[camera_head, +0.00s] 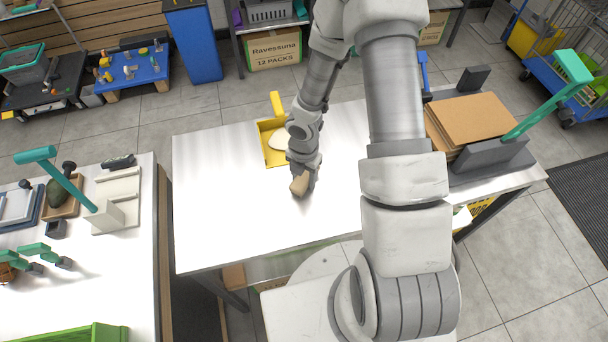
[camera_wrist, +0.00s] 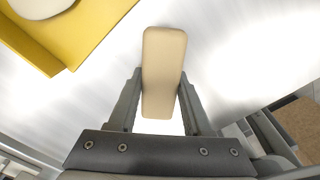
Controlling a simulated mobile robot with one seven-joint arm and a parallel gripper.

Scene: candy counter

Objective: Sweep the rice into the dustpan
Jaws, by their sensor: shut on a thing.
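The yellow dustpan (camera_head: 272,160) lies on the white table, its upright handle at the far side. A pale, rounded heap, which looks like the rice (camera_head: 279,142), is in the dustpan. My gripper (camera_head: 303,177) is just in front and to the right of the dustpan, shut on a tan, wooden-looking block (camera_head: 298,187), perhaps the brush; no bristles show. In the wrist view the tan block (camera_wrist: 163,65) stands between both fingers (camera_wrist: 160,88), apart from the dustpan (camera_wrist: 98,22) at upper left. The pale heap (camera_wrist: 40,5) is cut off there. No loose grains are distinguishable.
The white table (camera_head: 220,220) is clear to the left and in front of the dustpan. Brown boards (camera_head: 475,117) in a grey holder with a teal handle stand at the right end. A second counter (camera_head: 120,270) with tools is at left, across a gap.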

